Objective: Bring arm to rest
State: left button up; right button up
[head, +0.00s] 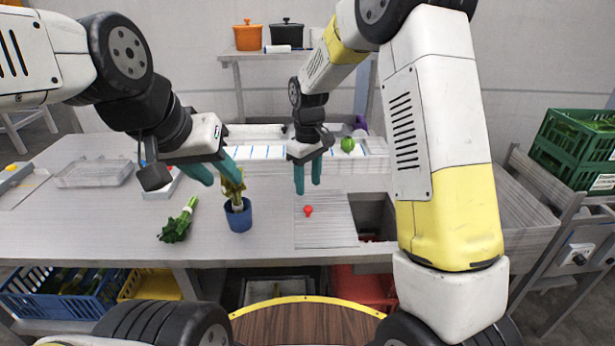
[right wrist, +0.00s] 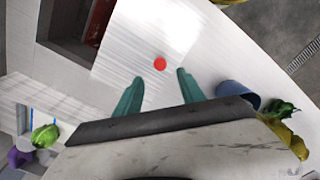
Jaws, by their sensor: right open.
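My right gripper (head: 308,187) hangs open and empty above the ribbed pale board (head: 330,230). A small red round thing (head: 308,210) lies on that board, apart from the fingers. In the right wrist view the open fingers (right wrist: 160,76) point towards the red thing (right wrist: 160,64). My left gripper (head: 218,172) has its fingers apart, close to the top of a yellowish leafy green (head: 238,188) that stands in a blue cup (head: 238,217). Whether a finger touches the leaves, I cannot tell.
A leafy green bunch (head: 178,224) lies left of the cup. A sink opening (head: 374,215) is right of the board. A clear tray (head: 95,173) is at the left. A round green vegetable (head: 347,144) sits at the back. Green crates (head: 575,145) stand at the right.

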jog(key=s+d+r+m+t+y, duration=0.1)
jog(key=s+d+r+m, duration=0.1)
jog(key=s+d+r, duration=0.4)
jog(key=s+d+r+m+t+y, duration=0.1)
jog(key=s+d+r+m+t, duration=0.2)
jog(key=r, duration=0.6)
jog(key=s+d+r+m+t, duration=0.1)
jog(key=s+d+m, duration=0.1)
jog(key=s, duration=0.5)
jog(key=s+d+r+m+t, duration=0.1)
jog(key=s+d+r, duration=0.1)
jog(key=s, duration=0.6)
jog(key=shift+s+d+r+m, duration=0.15)
jog(key=shift+s+r+m, duration=0.05)
jog(key=shift+m, duration=0.2)
